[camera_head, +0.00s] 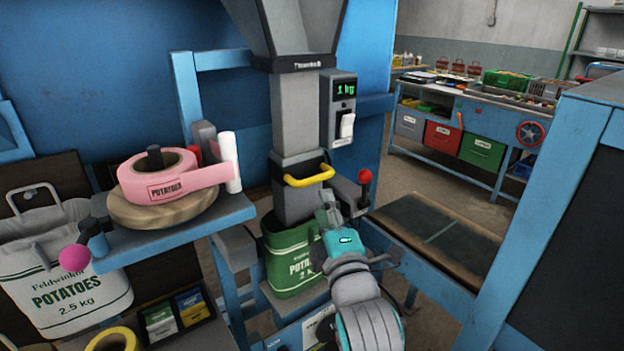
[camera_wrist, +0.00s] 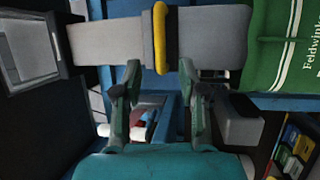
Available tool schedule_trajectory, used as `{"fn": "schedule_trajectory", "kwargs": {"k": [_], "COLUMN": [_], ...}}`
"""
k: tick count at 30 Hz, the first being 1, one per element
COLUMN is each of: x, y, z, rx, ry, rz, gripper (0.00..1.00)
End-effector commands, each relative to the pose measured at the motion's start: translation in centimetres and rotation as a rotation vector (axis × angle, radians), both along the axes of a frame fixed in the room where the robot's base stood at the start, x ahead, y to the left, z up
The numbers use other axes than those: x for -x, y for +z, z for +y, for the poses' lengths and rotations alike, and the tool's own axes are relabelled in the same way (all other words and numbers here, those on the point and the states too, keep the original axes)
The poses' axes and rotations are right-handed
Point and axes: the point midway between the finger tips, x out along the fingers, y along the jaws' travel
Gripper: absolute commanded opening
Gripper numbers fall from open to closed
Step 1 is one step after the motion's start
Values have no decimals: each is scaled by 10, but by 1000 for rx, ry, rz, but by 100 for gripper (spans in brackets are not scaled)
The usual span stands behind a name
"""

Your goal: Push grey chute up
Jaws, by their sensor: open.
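The grey chute (camera_head: 296,203) hangs below the hopper column, with a yellow handle (camera_head: 309,176) across its front. Its lower end reaches into the mouth of a green potato sack (camera_head: 290,262); whether it touches the sack is unclear. My gripper (camera_head: 328,203) is in front and to the right of the chute, a little below the handle. In the wrist view, the open, empty fingers (camera_wrist: 158,78) point toward the yellow handle (camera_wrist: 159,38), with a visible gap. The chute (camera_wrist: 212,38) lies beside the handle there, with the green sack (camera_wrist: 280,50) at the right.
A scale box (camera_head: 338,108) reading 1 kg is on the column above. A red-knobbed lever (camera_head: 365,178) stands just right of my gripper. A shelf with pink tape (camera_head: 158,178) is at left, near a white potato sack (camera_head: 65,270). A blue frame (camera_head: 545,200) stands at right.

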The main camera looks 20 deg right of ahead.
Motion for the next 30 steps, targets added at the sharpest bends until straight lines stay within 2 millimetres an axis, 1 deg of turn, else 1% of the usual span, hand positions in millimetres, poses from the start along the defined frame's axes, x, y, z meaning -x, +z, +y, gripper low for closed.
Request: {"fn": "schedule_trajectory", "kwargs": {"k": [1,9,15,21,29,30], "x": [-8,-56,-80,-90,-91,-91], "y": [2,10,13,15,15,15], "z": [-1,-5,-7,-8,-8,-8], "rx": [0,-1,-2,-2,-2,-2], "ry": [0,-1,0,0,0,0], "rz": [-1,0,1,0,0,0], "gripper": [41,41,41,41,41,31]}}
